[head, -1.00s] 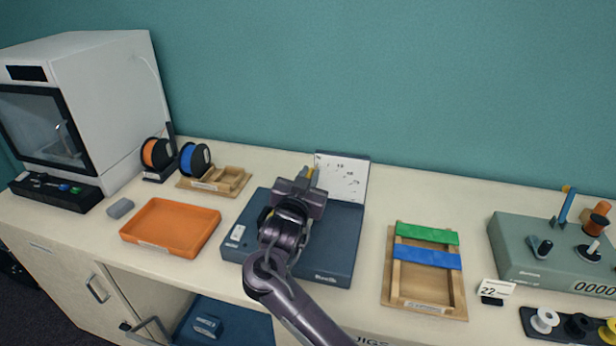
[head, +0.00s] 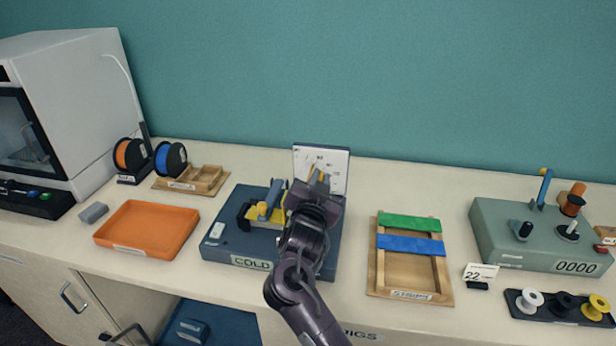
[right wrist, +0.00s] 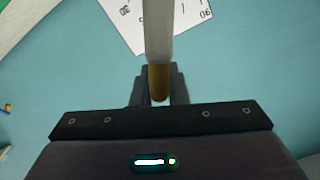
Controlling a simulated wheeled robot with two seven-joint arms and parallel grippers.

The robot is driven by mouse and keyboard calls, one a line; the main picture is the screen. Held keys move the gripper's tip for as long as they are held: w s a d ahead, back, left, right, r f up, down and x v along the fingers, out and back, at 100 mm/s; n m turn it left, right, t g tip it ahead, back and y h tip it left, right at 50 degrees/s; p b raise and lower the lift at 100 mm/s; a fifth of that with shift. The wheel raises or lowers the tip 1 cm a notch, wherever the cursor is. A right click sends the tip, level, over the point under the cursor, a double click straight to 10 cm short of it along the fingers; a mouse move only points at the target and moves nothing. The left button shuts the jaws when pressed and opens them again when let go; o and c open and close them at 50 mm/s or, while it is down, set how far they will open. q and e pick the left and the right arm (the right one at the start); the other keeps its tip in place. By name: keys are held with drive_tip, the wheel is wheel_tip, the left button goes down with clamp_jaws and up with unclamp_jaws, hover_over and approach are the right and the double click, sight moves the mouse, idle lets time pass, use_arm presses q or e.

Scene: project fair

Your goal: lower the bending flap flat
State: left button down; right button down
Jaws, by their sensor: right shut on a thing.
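The bending jig has a dark blue base (head: 238,245) with a "COLD" label on its front. A white angle-scale board (head: 310,160) stands upright at its back. My right gripper (head: 321,186) is over the right part of the base, in front of the board. It is shut on a bar-like handle (right wrist: 158,45), grey with a brown end, in the right wrist view. A yellow bit shows at its fingertips in the head view. The flap itself is mostly hidden by my gripper and arm, so its angle cannot be told. My left gripper is out of view.
An orange tray (head: 147,228) is at the left, a wooden frame with green and blue strips (head: 411,270) at the right. A teal device (head: 490,232) stands farther right.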

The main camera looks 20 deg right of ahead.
drive_tip(key=shift+s+d+f, duration=0.4)
drive_tip(key=shift+d+f, duration=0.2)
drive_tip(key=shift+f, duration=0.05)
drive_tip(key=c, duration=1.6)
unclamp_jaws()
drive_tip(key=shift+c, duration=0.2)
drive_tip(key=shift+o, duration=1)
drive_tip(key=shift+w+f, duration=0.1)
drive_tip(key=shift+w, duration=0.1)
drive_tip(key=shift+s, duration=0.1)
